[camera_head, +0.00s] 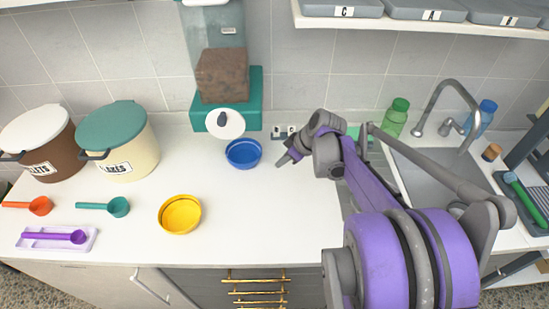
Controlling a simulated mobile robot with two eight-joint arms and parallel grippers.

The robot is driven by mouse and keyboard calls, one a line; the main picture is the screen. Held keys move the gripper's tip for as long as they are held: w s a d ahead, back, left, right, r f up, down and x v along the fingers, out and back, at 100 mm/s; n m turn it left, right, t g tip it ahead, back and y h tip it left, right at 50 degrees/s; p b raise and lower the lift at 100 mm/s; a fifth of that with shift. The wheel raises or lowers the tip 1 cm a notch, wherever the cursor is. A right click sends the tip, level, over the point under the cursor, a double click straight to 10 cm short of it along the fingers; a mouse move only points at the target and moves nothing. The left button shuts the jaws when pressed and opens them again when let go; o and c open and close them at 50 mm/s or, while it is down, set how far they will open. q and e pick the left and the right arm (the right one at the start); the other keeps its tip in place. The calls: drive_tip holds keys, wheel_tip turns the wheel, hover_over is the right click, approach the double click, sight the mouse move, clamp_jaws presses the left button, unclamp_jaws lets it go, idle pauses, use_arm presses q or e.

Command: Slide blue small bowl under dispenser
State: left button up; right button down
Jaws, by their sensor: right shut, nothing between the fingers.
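The small blue bowl (243,153) stands upright on the white counter, just in front of the dispenser. The dispenser (227,95) has a clear body with brown contents, a teal base against the tiled wall, and a round white part (225,123) low at its front. That part sits just above and behind the bowl's back-left rim in the picture. My right gripper (280,163) is shut and empty, to the right of the bowl and apart from it, pointing down and left. My left gripper is not in view.
A yellow bowl (180,214) stands front left of the blue bowl. Two lidded bins (118,143) and several scoops (103,206) fill the left side. A sink (432,168) with a tap and a green bottle (396,117) lie right, behind my arm. The counter between the bowls is clear.

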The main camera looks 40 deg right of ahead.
sight(256, 161)
drive_tip(key=x, duration=0.7)
drive_tip(key=shift+w+a+f, duration=0.1)
drive_tip(key=shift+w+f, duration=0.15)
drive_tip(key=w, duration=0.3)
drive_tip(key=shift+w+a, duration=0.1)
drive_tip(key=shift+a, duration=0.3)
drive_tip(key=shift+w+a, duration=0.15)
drive_tip(key=shift+w, duration=0.2)
drive_tip(key=shift+w+a, duration=0.15)
drive_tip(key=shift+w, duration=0.4)
drive_tip(key=shift+w+a, duration=0.15)
drive_tip(key=shift+w, duration=0.4)
drive_tip(key=shift+s, duration=0.1)
